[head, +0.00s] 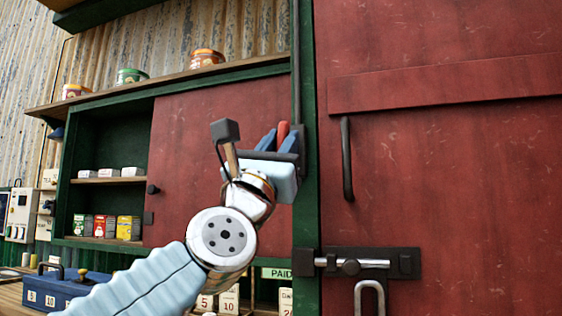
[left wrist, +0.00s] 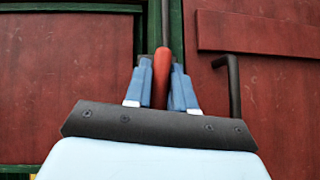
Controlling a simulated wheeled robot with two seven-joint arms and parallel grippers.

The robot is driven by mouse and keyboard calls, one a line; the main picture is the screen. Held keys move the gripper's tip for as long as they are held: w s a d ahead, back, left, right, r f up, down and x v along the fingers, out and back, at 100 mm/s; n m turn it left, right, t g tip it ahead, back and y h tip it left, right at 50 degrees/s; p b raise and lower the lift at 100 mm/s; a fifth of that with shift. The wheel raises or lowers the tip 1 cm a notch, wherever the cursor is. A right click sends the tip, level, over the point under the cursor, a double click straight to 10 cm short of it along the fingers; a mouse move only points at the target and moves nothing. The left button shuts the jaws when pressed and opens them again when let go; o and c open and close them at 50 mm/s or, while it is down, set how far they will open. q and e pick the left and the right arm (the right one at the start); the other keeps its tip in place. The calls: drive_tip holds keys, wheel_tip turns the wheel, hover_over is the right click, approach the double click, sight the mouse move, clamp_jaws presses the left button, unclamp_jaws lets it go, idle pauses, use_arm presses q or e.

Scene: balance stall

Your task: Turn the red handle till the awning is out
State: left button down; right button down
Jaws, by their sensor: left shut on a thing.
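The red handle (head: 283,133) stands upright against the green post between the sliding panel and the door. It also shows in the left wrist view (left wrist: 161,75). My left gripper (head: 281,137) is shut on it, with a blue finger on each side. In the left wrist view the fingers (left wrist: 160,85) flank the handle, and its rounded top sticks out above them. The lower part of the handle and whatever it joins are hidden behind my gripper. The edge of what may be the awning (head: 90,10) shows at the top left. My right gripper is not in view.
A red door (head: 440,190) with a dark pull bar (head: 347,160) and a bolt (head: 355,264) stands just right of the handle. A shelf (head: 170,82) with several tins runs at the upper left. A blue cash box (head: 65,289) sits at the lower left.

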use_arm(q)
drive_tip(key=shift+m+g+h+b, duration=0.3)
drive_tip(key=shift+m+g+h, duration=0.1)
drive_tip(key=shift+m+h, duration=0.4)
drive_tip(key=c, duration=1)
unclamp_jaws()
drive_tip(key=shift+c, duration=0.2)
